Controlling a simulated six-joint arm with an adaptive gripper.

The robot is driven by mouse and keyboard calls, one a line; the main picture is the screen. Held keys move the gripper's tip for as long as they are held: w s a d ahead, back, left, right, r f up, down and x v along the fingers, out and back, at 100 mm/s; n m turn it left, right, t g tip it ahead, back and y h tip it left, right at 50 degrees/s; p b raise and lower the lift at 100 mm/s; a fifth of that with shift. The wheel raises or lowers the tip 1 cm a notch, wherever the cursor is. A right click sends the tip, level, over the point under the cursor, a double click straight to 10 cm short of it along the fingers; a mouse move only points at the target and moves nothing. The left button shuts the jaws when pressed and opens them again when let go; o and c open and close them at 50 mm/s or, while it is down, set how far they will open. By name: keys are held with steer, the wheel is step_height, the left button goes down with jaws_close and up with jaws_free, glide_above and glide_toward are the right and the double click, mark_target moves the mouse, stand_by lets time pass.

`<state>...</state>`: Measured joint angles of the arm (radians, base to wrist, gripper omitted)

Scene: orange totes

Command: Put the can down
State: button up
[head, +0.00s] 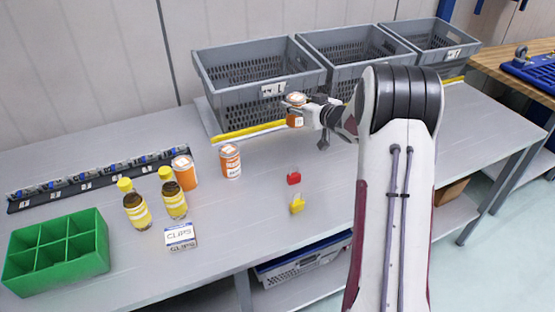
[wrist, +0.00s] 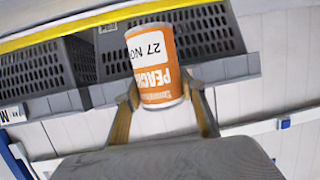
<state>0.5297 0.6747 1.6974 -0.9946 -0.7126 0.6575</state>
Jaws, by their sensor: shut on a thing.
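An orange can with a white label (wrist: 155,65) is between the two fingers of my gripper (wrist: 163,105) in the wrist view. My gripper is shut on it. In the head view the held can (head: 295,112) is at the left end of my gripper (head: 305,114), in front of the first grey crate and near the yellow strip. Whether the can touches the table cannot be told. Two similar orange cans stand on the table, one (head: 230,161) left of centre and one (head: 184,172) behind the yellow bottles.
Grey crates (head: 262,92) line the back of the table (head: 260,215), behind a yellow strip (head: 245,132). A red padlock (head: 294,178) and a yellow padlock (head: 297,205) lie mid-table. Two yellow bottles (head: 136,208), a clips box (head: 181,236) and a green divided box (head: 56,254) are left.

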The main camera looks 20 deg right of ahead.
steer(key=s+a+n+y, duration=0.1)
steer(key=a+n+y, duration=0.1)
steer(key=a, duration=0.5)
steer(key=shift+s+f+n+g+y, duration=0.35)
steer(key=shift+f+n+g+y, duration=0.05)
steer(key=shift+y, duration=0.4)
steer(key=shift+f, duration=0.15)
step_height(320, 180, down, 6)
steer(key=shift+f, duration=0.1)
steer(key=shift+f, duration=1.75)
steer(key=shift+f, duration=0.25)
steer(key=o, duration=1.4)
